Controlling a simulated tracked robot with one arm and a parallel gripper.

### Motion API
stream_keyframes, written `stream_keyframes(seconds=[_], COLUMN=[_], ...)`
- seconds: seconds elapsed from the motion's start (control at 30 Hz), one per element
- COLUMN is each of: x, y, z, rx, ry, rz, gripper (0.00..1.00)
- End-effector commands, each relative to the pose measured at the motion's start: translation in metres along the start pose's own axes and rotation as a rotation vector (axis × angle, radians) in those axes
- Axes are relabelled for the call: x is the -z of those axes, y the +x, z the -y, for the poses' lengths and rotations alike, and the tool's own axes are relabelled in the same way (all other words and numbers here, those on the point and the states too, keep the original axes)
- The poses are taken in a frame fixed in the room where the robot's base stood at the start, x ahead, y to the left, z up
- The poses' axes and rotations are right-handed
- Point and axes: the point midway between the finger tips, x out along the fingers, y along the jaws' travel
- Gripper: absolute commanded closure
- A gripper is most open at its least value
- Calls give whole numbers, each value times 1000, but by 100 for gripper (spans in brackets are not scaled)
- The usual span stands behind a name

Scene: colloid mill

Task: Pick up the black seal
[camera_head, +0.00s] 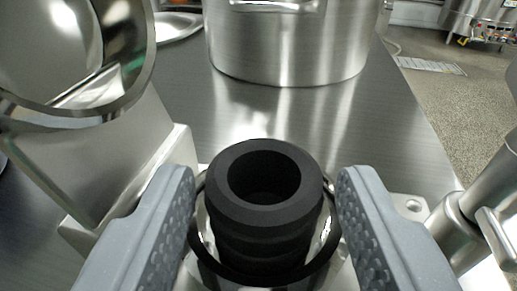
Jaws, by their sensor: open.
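The black seal (226,212) is a thick ribbed cylinder with a round hole in its top. It stands upright inside a round metal housing (203,262), with its upper part above the housing's rim. My gripper (266,190) is open, with one grey textured finger on each side of the seal. A gap shows between the seal and each finger, and the gripper holds nothing. The lower end of the seal is hidden inside the housing.
A large steel pot (285,45) stands behind on the metal table (400,130). A shiny round metal part (70,50) on an angled block rises at the left. A metal pipe with a lever (480,210) is close at the right.

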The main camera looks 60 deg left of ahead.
Motion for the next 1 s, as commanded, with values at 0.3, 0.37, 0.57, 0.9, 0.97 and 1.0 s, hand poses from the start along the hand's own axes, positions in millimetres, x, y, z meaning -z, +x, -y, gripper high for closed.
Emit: stream_keyframes(seconds=[0.3, 0.37, 0.57, 0.9, 0.97, 1.0], x=[-1, -1, -1, 0, 3, 6], y=[28, 28, 27, 27, 27, 26], z=[1, 0, 0, 1, 0, 1], rx=[0, -1, 0, 0, 0, 0], ry=[1, 1, 1, 0, 0, 0], rz=[0, 0, 0, 0, -1, -1], gripper=[53, 53, 70, 86, 86, 86])
